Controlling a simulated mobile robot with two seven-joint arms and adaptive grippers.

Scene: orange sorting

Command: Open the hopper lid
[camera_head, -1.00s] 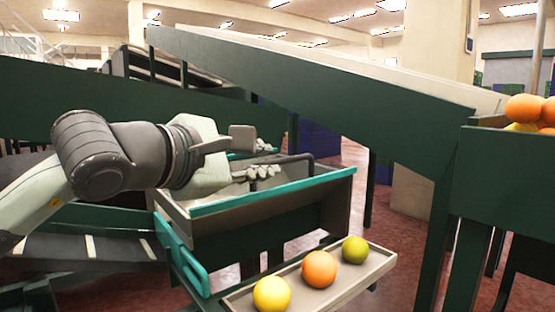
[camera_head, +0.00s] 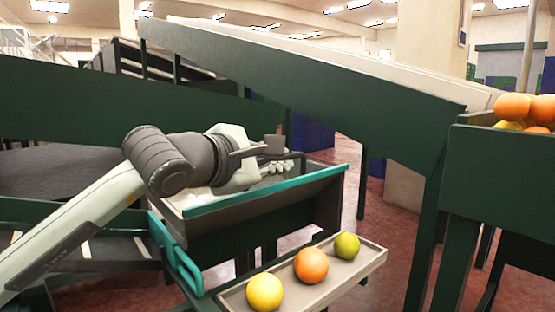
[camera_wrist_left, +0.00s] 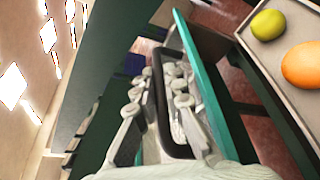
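The hopper (camera_head: 235,215) is a dark green bin with a teal edge (camera_head: 265,190), at the middle of the head view. A pale grey surface, seemingly its lid (camera_head: 192,201), shows behind that edge, partly hidden by my arm. A dark bar handle (camera_head: 299,157) rises over it. My left gripper (camera_head: 276,156) is over the hopper, its fingers apart at the handle. In the left wrist view the handle (camera_wrist_left: 161,100) runs between the fingers of the gripper (camera_wrist_left: 158,70). I cannot tell whether they touch it. My right gripper is not in view.
A pale tray (camera_head: 335,280) in front of the hopper holds a yellow fruit (camera_head: 264,291), an orange (camera_head: 311,265) and a green fruit (camera_head: 346,245). A sloping green conveyor (camera_head: 300,85) runs behind. A green bin (camera_head: 495,170) with several oranges stands at the right.

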